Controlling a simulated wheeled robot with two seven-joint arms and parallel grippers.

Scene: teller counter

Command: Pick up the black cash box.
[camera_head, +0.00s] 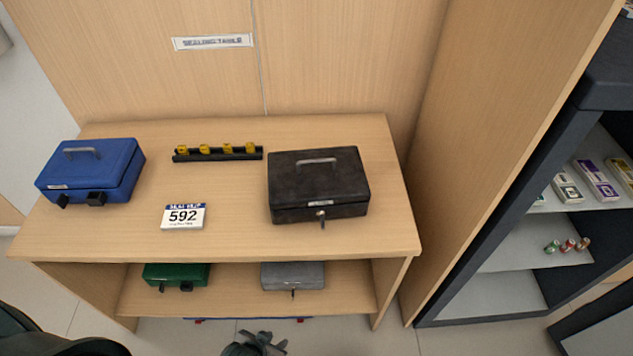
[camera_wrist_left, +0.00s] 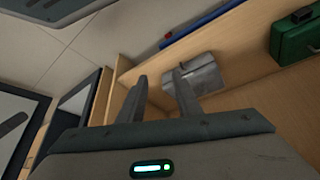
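The black cash box (camera_head: 318,186) sits closed on the right side of the wooden table top in the head view. Its grey handle lies on the lid and a key shows in its front lock. My left gripper (camera_head: 262,343) is at the bottom edge of the head view, in front of the table and apart from the black box. In the left wrist view its two fingers (camera_wrist_left: 160,88) stand apart with nothing between them. The black box is not seen in the left wrist view. My right gripper is in neither view.
A blue cash box (camera_head: 92,168), a black rack with yellow pieces (camera_head: 217,152) and a 592 card (camera_head: 183,217) share the table top. Green (camera_head: 177,275) and grey (camera_head: 293,275) boxes stand on the lower shelf. A wooden panel (camera_head: 490,130) rises at the right.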

